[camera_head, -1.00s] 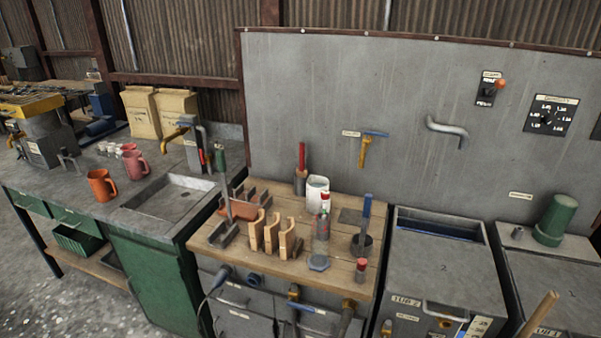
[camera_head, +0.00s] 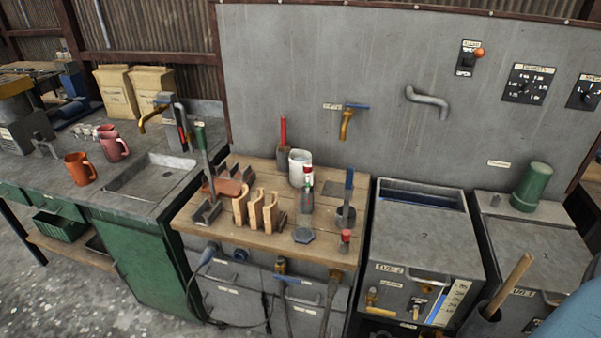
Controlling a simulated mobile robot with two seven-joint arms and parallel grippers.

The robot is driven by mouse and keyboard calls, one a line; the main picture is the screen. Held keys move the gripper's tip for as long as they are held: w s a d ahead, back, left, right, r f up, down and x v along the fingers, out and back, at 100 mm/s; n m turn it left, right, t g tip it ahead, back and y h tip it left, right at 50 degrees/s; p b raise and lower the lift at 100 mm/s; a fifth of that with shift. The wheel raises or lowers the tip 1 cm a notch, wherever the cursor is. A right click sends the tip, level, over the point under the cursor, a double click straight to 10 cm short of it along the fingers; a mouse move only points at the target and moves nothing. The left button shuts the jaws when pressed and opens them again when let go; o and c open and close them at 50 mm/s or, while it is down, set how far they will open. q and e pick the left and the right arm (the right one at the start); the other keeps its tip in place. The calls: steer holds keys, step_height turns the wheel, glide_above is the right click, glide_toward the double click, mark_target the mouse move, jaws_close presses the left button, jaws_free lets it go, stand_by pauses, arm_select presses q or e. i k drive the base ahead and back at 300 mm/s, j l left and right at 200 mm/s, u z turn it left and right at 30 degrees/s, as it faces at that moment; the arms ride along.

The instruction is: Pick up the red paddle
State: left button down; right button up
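A tool with an upright red handle (camera_head: 283,131) stands at the back of the wooden-topped bench (camera_head: 262,240), left of a white mug; it looks like the red paddle. Its lower end is a dark, broader part. A blue-handled tool (camera_head: 348,190) stands in a dark round cup to the right. A green-handled tool (camera_head: 203,150) stands at the bench's left side. Neither of my grippers is in view.
A sink (camera_head: 150,177) is left; a grey tub (camera_head: 420,235) is right. A grey panel (camera_head: 300,70) rises behind.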

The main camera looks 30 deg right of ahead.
mark_target(283, 146)
steer(key=i+j+z, duration=0.3)
steer(key=i+j, duration=0.2)
steer(key=i, duration=0.15)
steer(key=i+j+z, duration=0.25)
steer(key=i+j, duration=0.35)
